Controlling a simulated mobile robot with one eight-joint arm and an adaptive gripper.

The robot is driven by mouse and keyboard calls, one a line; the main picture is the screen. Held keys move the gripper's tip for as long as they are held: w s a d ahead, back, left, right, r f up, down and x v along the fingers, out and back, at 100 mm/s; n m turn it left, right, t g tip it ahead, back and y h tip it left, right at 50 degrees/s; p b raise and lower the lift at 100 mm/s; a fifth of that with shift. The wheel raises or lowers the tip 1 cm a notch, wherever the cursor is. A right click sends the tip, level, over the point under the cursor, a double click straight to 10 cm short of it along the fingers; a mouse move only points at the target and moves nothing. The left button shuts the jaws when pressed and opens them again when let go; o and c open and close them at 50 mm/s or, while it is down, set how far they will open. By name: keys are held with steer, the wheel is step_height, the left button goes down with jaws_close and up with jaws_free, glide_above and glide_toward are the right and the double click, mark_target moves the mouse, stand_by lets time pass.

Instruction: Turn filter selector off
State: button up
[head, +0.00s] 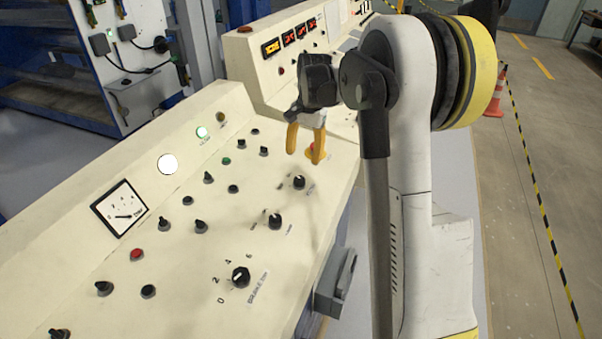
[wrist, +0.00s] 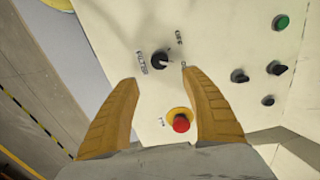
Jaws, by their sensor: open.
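The filter selector is a black rotary knob (wrist: 160,59) on the cream panel, with "FILTER" printed to its left and "OFF" above right in the wrist view. Its pale mark appears to point right, towards a second, partly hidden label rather than at "OFF". What looks like the same knob shows in the head view (head: 299,182), just below my gripper (head: 304,142). My gripper's yellow fingers (wrist: 159,77) are open and empty in the wrist view. The knob appears between and beyond the fingertips, apart from both.
A red button on a yellow collar (wrist: 181,123) lies between my fingers in the wrist view, close to the right finger. More black knobs (head: 275,221) and a green button (wrist: 281,21) are on the panel. A raised console (head: 285,60) stands behind.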

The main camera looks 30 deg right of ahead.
mark_target(300, 178)
steer(key=f+b, duration=0.1)
steer(key=f, duration=0.2)
steer(key=f+b, duration=0.1)
steer(key=f, duration=0.2)
steer(key=f+b, duration=0.1)
steer(key=f, duration=0.3)
steer(key=shift+w+a+b, duration=0.35)
steer(key=shift+a+b, duration=0.05)
steer(key=c, duration=1.2)
